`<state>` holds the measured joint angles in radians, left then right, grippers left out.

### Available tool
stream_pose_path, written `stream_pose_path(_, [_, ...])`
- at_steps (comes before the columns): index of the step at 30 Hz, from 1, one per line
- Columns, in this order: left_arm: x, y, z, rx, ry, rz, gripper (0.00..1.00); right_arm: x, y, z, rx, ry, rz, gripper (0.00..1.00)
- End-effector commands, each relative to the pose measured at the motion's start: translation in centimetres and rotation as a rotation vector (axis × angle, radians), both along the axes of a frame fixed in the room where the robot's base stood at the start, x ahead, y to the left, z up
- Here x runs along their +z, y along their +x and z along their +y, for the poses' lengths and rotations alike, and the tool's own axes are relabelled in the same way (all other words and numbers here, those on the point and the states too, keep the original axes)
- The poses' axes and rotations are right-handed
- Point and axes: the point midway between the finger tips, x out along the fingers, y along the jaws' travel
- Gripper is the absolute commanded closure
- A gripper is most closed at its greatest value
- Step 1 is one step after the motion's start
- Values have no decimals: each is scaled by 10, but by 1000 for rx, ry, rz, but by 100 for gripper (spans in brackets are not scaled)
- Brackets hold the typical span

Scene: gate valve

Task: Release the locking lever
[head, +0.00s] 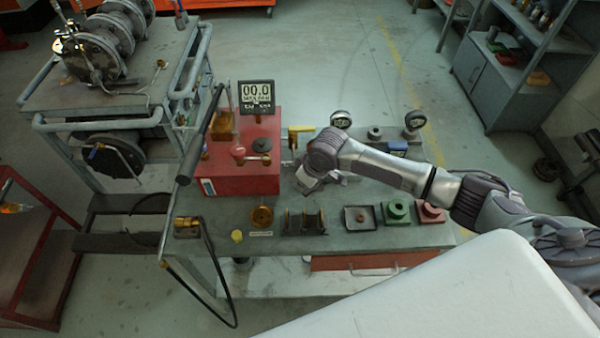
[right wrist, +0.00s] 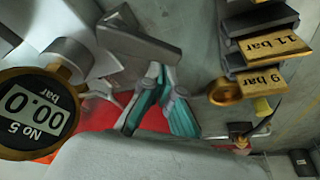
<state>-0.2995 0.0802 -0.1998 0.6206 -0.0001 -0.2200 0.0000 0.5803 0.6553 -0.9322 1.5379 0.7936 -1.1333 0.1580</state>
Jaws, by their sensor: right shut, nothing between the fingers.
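A long dark bar (head: 203,133) rises at the unit's left. My right gripper (head: 307,188) is just right of the unit, over the bench, its fingers mostly hidden by the wrist. In the right wrist view its teal-padded fingers (right wrist: 161,122) are shut with nothing held, in front of a red surface. A grey metal block (right wrist: 138,44) is beyond them. My left gripper is out of view.
The bench (head: 330,242) carries a dark slotted holder (head: 303,221), a square tray (head: 360,218), green (head: 397,211) and red (head: 430,211) blocks. A cart with flanged valves (head: 100,50) stands left.

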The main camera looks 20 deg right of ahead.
Motion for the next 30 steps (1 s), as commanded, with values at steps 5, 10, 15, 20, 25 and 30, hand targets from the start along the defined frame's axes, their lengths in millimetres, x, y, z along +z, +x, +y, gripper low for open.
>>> stream_pose_path(5, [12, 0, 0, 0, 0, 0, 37, 1, -9, -4, 166, 0, 3, 100])
stream_pose_path(10, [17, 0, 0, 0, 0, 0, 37, 1, -17, -8, 324, 0, 2, 100])
stream_pose_path(15, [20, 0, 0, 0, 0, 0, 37, 0, -22, -11, 459, -1, 2, 100])
stream_pose_path(20, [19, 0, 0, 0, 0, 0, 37, -1, -22, -10, 454, -1, 1, 100])
stream_pose_path(25, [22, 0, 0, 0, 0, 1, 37, 1, -24, -9, 454, -1, 1, 100])
stream_pose_path(30, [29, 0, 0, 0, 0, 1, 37, 2, -30, -4, 455, 0, 2, 100])
